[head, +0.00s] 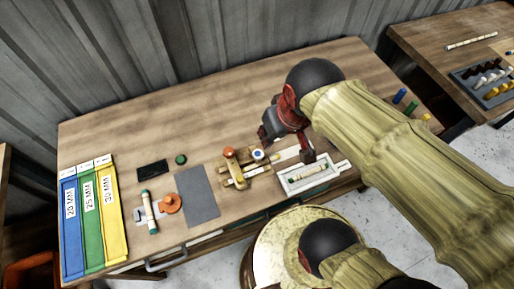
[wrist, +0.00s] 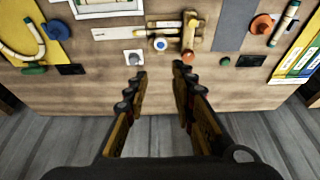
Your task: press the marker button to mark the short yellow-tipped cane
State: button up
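My gripper (head: 286,147) hangs over the bench. In the wrist view its two fingers (wrist: 158,72) are apart with nothing between them. Beyond the tips is a wooden fixture (head: 236,172) with an orange knob (wrist: 188,57). A round blue-and-white button (head: 258,155) sits beside it and also shows in the wrist view (wrist: 160,44). A small white square with a grey button (wrist: 133,58) lies to its left there. I cannot tell which is the marker button.
A white tray (head: 330,182) holding a pale cane lies at the bench's front edge. A grey mat (head: 198,196), orange disc (head: 170,203) and green-tipped cane (head: 149,212) lie left. Labelled blue, green and yellow bins (head: 112,245) stand far left. The bench's back is clear.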

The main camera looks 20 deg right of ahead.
jog(key=w+f+g+p, duration=0.1)
jog(key=w+f+p, duration=0.1)
jog(key=w+f+g+p, duration=0.3)
jog(key=w+f+p, duration=0.1)
jog(key=shift+a+f, duration=0.35)
grip_shut()
jog(key=w, duration=0.1)
jog(key=w+f, duration=0.1)
jog(key=w, duration=0.1)
jog(key=shift+w+f, duration=0.1)
